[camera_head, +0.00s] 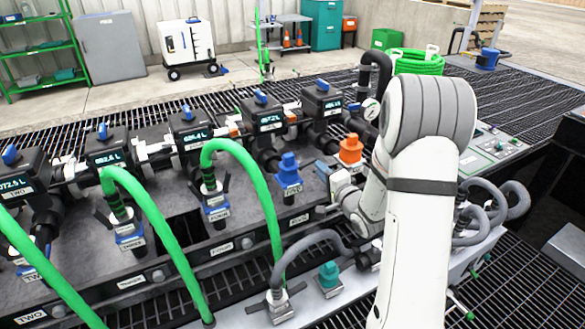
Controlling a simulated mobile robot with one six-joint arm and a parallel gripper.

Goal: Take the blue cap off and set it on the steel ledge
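The blue cap (288,164) sits upright on a port of the dark manifold, with a labelled blue collar below it. My gripper (328,175) is at the right of the cap, pointing left towards it, with a visible gap between them. A small blue part shows at the gripper's tip; I cannot tell whether it is a finger pad. The finger opening is too small and partly hidden to read. The steel ledge (312,306) runs along the front of the manifold at the bottom.
An orange cap (350,148) stands just behind my gripper. A teal cap (329,274) and a grey hose coupling (279,304) stand on the ledge. Green hoses (262,190) arch in front of the manifold at left. The ledge has bare room left of the coupling.

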